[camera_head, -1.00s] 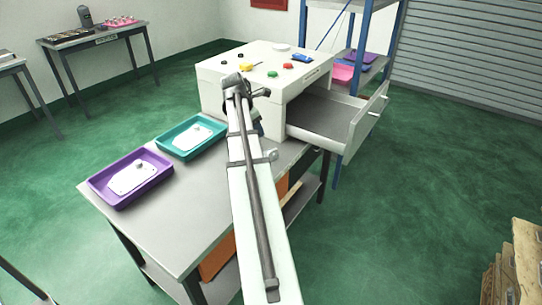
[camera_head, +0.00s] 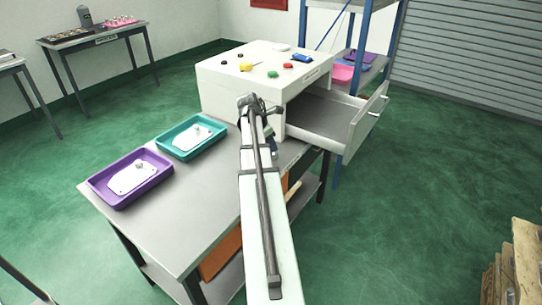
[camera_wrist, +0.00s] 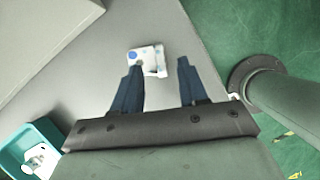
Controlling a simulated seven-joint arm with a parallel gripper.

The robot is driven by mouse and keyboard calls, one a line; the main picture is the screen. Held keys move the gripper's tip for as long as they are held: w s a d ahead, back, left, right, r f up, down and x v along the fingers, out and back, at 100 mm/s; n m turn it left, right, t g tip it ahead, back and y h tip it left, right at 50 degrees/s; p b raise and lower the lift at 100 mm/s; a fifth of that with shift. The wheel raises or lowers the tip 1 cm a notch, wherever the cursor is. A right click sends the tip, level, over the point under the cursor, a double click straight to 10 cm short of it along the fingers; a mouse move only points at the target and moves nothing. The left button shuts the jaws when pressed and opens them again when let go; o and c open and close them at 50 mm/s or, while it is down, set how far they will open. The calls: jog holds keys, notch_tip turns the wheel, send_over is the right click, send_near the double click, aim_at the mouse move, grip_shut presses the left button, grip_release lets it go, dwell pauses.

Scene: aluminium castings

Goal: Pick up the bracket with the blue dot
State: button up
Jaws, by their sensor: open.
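In the wrist view the bracket with the blue dot (camera_wrist: 155,60) is a small white casting lying on the grey table. The blue dot shows on its upper left part. My gripper (camera_wrist: 160,66) is open, with its two dark blue fingers pointing toward the bracket. In the picture the bracket lies between the fingertips, nearer the left one. No contact shows, and I cannot tell the height of the fingertips above it. In the head view the bracket does not show, and my arm covers part of the table there.
The grey table (camera_head: 190,228) carries a purple tray (camera_head: 101,193) and a teal tray (camera_head: 170,149), each with a white plate inside. A white cabinet (camera_head: 225,88) with an open drawer (camera_head: 345,137) stands at the table's far end. Coloured small items lie on its top.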

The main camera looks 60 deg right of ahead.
jog(key=shift+x, duration=2.55)
grip_shut()
